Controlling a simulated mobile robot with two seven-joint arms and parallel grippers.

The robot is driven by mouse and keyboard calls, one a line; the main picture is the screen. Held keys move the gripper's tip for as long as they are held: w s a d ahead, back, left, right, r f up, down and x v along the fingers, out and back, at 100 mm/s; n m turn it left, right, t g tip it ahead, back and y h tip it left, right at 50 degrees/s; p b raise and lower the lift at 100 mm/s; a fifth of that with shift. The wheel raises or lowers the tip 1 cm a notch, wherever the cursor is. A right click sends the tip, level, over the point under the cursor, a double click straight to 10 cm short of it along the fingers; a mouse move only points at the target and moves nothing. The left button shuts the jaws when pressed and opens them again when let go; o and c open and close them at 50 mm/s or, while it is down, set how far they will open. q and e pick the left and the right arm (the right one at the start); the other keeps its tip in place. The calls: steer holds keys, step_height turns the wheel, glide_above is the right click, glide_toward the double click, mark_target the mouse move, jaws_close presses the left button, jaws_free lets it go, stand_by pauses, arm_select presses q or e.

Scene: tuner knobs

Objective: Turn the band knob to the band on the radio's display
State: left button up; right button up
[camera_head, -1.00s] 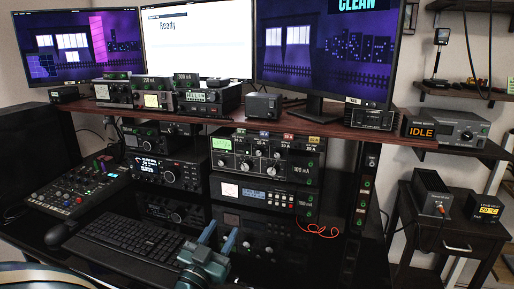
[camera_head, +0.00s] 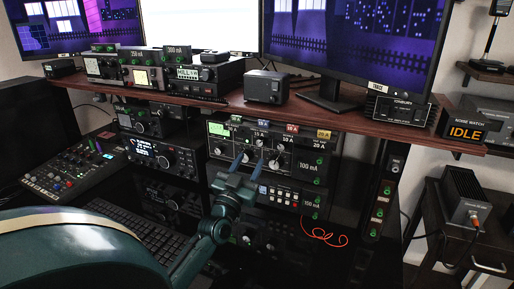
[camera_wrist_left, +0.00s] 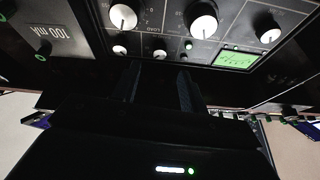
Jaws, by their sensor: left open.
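The radio (camera_head: 301,150) is a black unit with white-capped knobs under the wooden shelf. Its small green display (camera_head: 217,129) is at the panel's upper left, with text too small to read. The wrist view shows the panel upside down, with the display (camera_wrist_left: 238,60) and several knobs, including a large left knob (camera_wrist_left: 123,17) and a large middle knob (camera_wrist_left: 202,20). I cannot tell which is the band knob. My left gripper (camera_head: 248,160) is open and empty, in front of the radio's lower part. Its two fingers (camera_wrist_left: 158,82) point at the panel, apart from the knobs.
Another unit with a small screen and buttons (camera_head: 279,195) sits below the radio, partly behind my gripper. The wooden shelf (camera_head: 330,122) overhangs above. A keyboard (camera_head: 137,232) and a mixer (camera_head: 75,170) lie to the left. A red cable (camera_head: 325,237) hangs at the right.

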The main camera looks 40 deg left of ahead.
mark_target(259, 143)
arm_select(q)
steer(key=x, duration=0.6)
steer(key=shift+c, duration=0.2)
jaws_close()
